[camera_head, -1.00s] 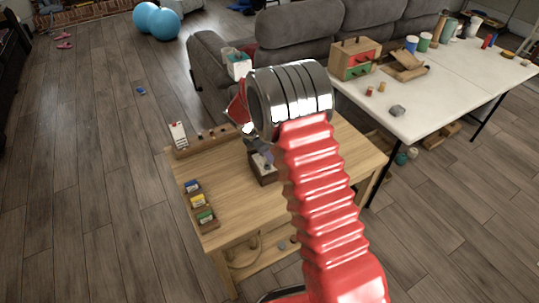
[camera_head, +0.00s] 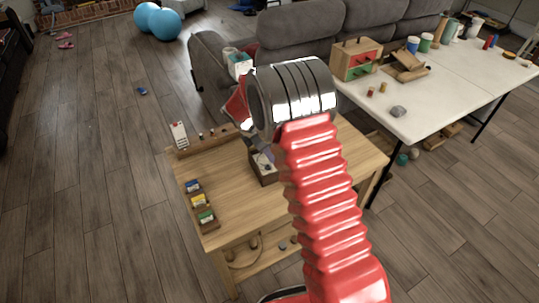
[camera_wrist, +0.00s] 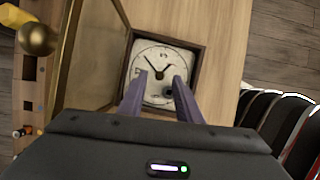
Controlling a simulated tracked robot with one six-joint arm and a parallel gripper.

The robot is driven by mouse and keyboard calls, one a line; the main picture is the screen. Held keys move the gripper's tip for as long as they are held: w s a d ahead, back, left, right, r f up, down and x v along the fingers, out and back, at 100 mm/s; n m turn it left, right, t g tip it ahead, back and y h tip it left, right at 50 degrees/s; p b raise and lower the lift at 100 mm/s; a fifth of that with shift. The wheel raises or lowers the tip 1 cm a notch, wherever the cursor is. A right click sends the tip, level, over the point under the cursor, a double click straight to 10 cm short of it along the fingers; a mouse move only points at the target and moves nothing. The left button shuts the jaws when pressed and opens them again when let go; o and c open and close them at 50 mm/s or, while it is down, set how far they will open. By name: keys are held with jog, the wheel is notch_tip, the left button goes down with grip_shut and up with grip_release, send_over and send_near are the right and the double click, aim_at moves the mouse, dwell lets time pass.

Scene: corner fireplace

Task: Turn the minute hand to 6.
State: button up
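The clock is a dark wooden box (camera_head: 265,174) on the wooden table, mostly behind my arm in the head view. In the wrist view its pale square face (camera_wrist: 152,99) sits in a dark frame, with two black hands (camera_wrist: 153,65) meeting near the middle. One hand points up-left and one up-right; I cannot tell surely which is the minute hand. A dark round spot lies low on the face. My gripper (camera_wrist: 159,76) is open, its two fingers apart over the face with nothing between them. Contact with the hands cannot be told.
The wooden table (camera_head: 235,205) also bears a small tray of coloured items (camera_head: 199,201) and a white card (camera_head: 179,134). A sofa (camera_head: 300,38) stands behind.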

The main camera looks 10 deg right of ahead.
jog(key=v, duration=1.1)
jog(key=shift+a+r, duration=0.2)
jog(key=shift+r, duration=0.15)
jog(key=s+d+r+m+t+y, duration=0.1)
jog(key=s+d+r+m, duration=0.2)
jog(key=s+r+m, duration=0.35)
jog(key=s+d+r+m+t+y, duration=0.15)
jog(key=s+r+m, duration=0.25)
jog(key=s+r, duration=0.5)
jog(key=s+d+r+m+t+y, duration=0.1)
jog(key=s+d+r+m, duration=0.1)
jog(key=s+m, duration=0.9)
jog(key=s, duration=0.8)
jog(key=shift+s+d+t+y, duration=0.15)
jog(key=shift+s+t+y, duration=0.1)
jog(key=shift+t+y, duration=0.1)
